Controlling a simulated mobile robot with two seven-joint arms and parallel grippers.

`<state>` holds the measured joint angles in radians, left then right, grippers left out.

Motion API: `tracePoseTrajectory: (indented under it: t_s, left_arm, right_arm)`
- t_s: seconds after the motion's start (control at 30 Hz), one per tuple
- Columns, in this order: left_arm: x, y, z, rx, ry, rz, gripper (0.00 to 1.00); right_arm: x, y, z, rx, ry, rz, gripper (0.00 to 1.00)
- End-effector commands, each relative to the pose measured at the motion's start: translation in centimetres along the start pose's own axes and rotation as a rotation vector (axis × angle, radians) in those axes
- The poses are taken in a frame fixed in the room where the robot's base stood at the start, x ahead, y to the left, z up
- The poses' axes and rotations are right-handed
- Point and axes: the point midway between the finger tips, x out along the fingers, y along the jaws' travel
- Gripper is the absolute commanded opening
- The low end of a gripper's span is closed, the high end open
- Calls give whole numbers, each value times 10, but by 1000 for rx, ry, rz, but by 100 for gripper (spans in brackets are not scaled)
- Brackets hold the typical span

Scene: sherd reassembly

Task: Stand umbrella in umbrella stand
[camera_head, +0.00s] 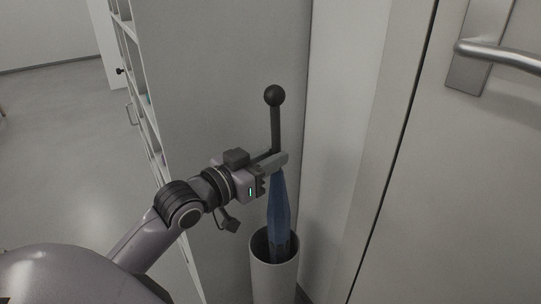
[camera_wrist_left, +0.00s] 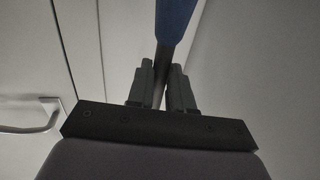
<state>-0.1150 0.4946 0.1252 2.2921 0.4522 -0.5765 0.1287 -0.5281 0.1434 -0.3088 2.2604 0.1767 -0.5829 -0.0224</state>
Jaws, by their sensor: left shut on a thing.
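The umbrella (camera_head: 280,208) has a folded blue canopy and a black shaft with a round black knob on top. It is close to upright, with its lower end inside the mouth of the white cylindrical umbrella stand (camera_head: 274,282). Whether its tip touches the stand's bottom is hidden. My left gripper (camera_head: 277,160) is shut on the umbrella at the shaft, just above the blue canopy. In the left wrist view the dark fingers (camera_wrist_left: 161,88) close around the shaft, and the blue canopy (camera_wrist_left: 175,20) shows beyond them. My right gripper is not in view.
A tall grey cabinet side (camera_head: 220,80) stands behind the gripper, with shelves on its left. A door with a metal handle (camera_head: 500,55) is at the right. The stand is in the corner between cabinet and door. Open floor (camera_head: 50,140) lies at left.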

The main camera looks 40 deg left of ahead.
Motion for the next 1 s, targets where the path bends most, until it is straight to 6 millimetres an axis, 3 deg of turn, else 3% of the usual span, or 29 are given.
tracePoseTrajectory:
  t_s: [0.33,0.37,0.4,0.43,0.77,1.0]
  left_arm:
    - [0,0,0,1,3,0,0]
    - [0,0,0,1,3,0,30]
    - [0,0,0,0,3,0,43]
    - [0,0,0,0,3,0,50]
    - [-1,0,2,-1,-3,0,50]
    - [-18,0,2,0,-4,0,50]
  right_arm:
    - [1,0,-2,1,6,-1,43]
    - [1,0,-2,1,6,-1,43]
    - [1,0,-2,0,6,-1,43]
    - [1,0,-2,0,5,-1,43]
    - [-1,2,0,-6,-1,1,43]
    - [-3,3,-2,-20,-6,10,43]
